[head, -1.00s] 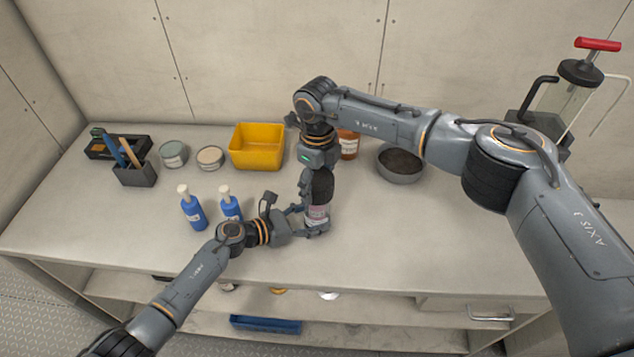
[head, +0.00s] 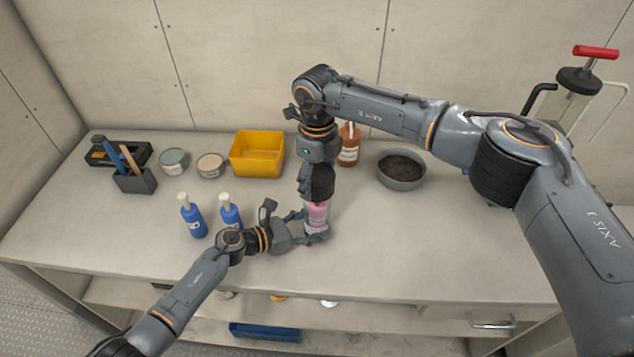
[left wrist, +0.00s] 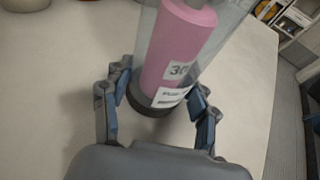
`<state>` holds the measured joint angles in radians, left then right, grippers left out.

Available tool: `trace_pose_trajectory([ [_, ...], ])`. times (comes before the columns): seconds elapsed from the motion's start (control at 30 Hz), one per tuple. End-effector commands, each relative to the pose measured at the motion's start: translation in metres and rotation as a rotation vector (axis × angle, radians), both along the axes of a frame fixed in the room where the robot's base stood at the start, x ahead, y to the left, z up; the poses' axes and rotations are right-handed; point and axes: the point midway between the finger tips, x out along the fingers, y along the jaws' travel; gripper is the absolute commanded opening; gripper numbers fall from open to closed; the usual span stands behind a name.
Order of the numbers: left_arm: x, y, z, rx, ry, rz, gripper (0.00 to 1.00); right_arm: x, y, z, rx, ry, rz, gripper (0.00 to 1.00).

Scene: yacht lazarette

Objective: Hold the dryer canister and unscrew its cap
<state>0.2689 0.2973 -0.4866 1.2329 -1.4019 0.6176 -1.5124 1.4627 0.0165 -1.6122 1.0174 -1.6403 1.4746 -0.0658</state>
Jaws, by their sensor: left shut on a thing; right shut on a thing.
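The dryer canister (head: 317,214) stands upright near the middle of the bench, clear-walled with a pink filling. In the left wrist view it (left wrist: 178,48) fills the upper middle, with a dark base ring and white labels; its top is out of that view. My left gripper (head: 309,228) is shut on the canister low down, with fingers on both sides; these also show in the left wrist view (left wrist: 165,95). My right gripper (head: 312,184) points down from above and is shut on the black cap (head: 322,183), partly hiding it. I cannot tell whether the cap's thread is free.
Two blue bottles (head: 193,216) stand left of the canister, close to my left wrist. A yellow bin (head: 256,153), an orange bottle (head: 349,148) and a round dark-filled bowl (head: 401,170) stand behind. The bench's front right is clear.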

Motion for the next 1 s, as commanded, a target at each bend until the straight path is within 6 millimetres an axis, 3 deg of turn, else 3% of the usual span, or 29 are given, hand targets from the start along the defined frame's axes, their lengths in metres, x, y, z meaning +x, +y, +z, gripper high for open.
trace_pose_trajectory([
  [0.2, 0.0, 0.0, 0.0, 0.0, 0.0, 0.0, 0.02, 0.0, 0.0, 0.017, 0.0, -0.001, 0.0, 0.26],
  [0.47, 0.0, 0.0, 0.0, 0.001, 0.001, 0.0, 0.02, 0.0, 0.0, 0.019, -0.001, 0.0, 0.0, 0.26],
  [0.5, 0.0, 0.0, 0.0, 0.001, 0.001, 0.0, 0.67, 0.0, 0.0, 0.019, -0.001, 0.0, 0.0, 0.26],
  [0.6, 0.0, 0.0, 0.0, 0.001, 0.001, 0.0, 0.85, 0.0, 0.0, 0.019, -0.001, 0.0, 0.0, 0.26],
  [1.0, -0.002, 0.004, 0.001, 0.002, 0.0, 0.001, 0.85, 0.0, 0.0, 0.018, -0.001, 0.0, 0.0, 0.26],
])
